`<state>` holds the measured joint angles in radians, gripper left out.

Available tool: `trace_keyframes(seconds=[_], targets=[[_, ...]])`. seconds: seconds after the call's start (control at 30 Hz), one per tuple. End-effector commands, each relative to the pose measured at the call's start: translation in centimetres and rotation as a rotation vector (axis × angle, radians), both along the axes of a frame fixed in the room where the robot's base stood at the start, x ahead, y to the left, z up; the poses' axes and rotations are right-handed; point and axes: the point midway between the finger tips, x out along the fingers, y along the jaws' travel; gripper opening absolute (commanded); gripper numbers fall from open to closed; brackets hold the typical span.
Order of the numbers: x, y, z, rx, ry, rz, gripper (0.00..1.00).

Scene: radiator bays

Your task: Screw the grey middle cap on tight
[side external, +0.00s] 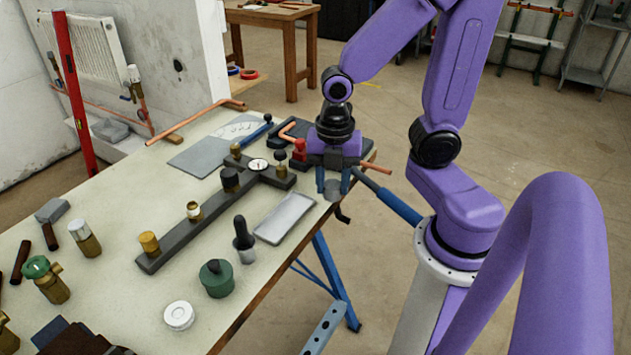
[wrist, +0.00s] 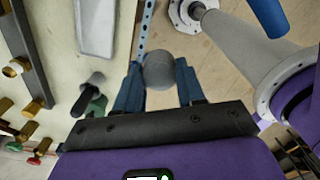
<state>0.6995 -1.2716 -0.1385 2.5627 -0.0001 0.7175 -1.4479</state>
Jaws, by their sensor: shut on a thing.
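My gripper (side external: 333,183) is shut on a grey round cap (wrist: 159,70), with a blue finger on each side of it. The cap also shows in the side view (side external: 333,190). My gripper holds it at the table's right edge, apart from the dark bar (side external: 176,247). The bar lies along the table and carries a brass cap (side external: 149,243) at its near end, a brass fitting with a pale top (side external: 194,211) in the middle, and a black cap (side external: 230,180) farther along. The wrist view shows part of the bar at the left.
A white dial gauge (side external: 258,165) and a dark-topped valve (side external: 281,162) stand at the bar's far end. A grey tray (side external: 285,217), a black-handled tool (side external: 243,240) and a green pot (side external: 216,279) lie between bar and table edge.

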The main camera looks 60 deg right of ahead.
Motion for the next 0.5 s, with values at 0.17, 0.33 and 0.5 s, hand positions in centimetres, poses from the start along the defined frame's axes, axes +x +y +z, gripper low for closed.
trace_keyframes(seconds=[0.17, 0.33, 0.5], targets=[[-0.9, 0.0, 0.5, 0.0, -0.001, 0.0, 0.08], [-1.0, 0.2, 0.7, 0.0, -0.001, -0.001, 0.08], [1.4, 1.7, 1.4, 0.0, -0.001, -0.002, 0.08]])
